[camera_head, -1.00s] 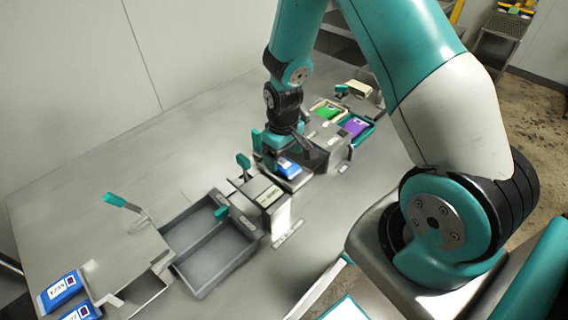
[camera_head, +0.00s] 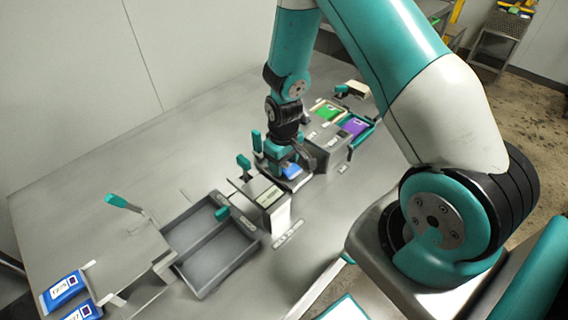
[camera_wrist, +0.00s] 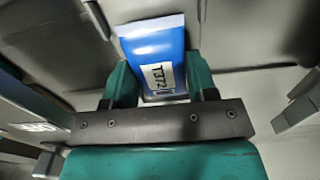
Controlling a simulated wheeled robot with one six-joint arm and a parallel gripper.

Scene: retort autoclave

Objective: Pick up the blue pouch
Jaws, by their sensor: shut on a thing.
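A blue pouch (camera_wrist: 152,42) with a white label lies between the two teal fingers of my gripper (camera_wrist: 161,82) in the wrist view. The fingers press on its two sides, and its far part sticks out beyond them. In the head view the same blue pouch (camera_head: 291,171) shows partly below my gripper (camera_head: 283,163), which hides the rest of it. I cannot tell whether the pouch is clear of the surface under it.
Two more blue pouches (camera_head: 63,290) lie at the lower left. A grey two-compartment tray (camera_head: 212,262) stands empty on the table. A green pouch (camera_head: 326,112) and a purple pouch (camera_head: 353,127) lie beyond my gripper. Upright teal handles (camera_head: 244,162) stand close by.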

